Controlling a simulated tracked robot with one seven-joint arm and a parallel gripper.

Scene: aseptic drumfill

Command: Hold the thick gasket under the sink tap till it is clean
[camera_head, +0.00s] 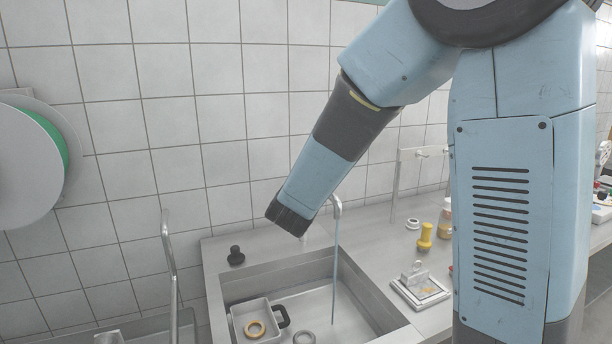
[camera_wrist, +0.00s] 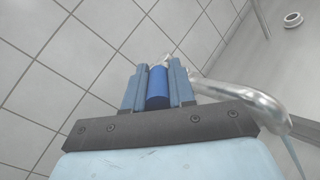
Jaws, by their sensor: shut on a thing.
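In the wrist view my gripper (camera_wrist: 158,70) is shut on a blue cylinder (camera_wrist: 158,90), which looks like part of the tap. The chrome tap spout (camera_wrist: 245,97) curves away to the right beside it. In the head view my wrist hides the fingers; the tap (camera_head: 337,207) shows just right of it. A thin stream of water (camera_head: 335,265) runs down into the sink (camera_head: 360,275). A grey ring (camera_head: 304,337) lies on the sink floor, left of the stream. An orange ring (camera_head: 247,328) lies in a small tray in the sink. I cannot tell which ring is the thick gasket.
The small white tray (camera_head: 238,309) has a black handle. A black knob (camera_head: 236,256) stands on the sink's back-left rim. Right of the sink are a yellow plunger-like piece (camera_head: 425,237), a white ring (camera_head: 412,223) and a square plate (camera_head: 420,291). A tiled wall rises close behind.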

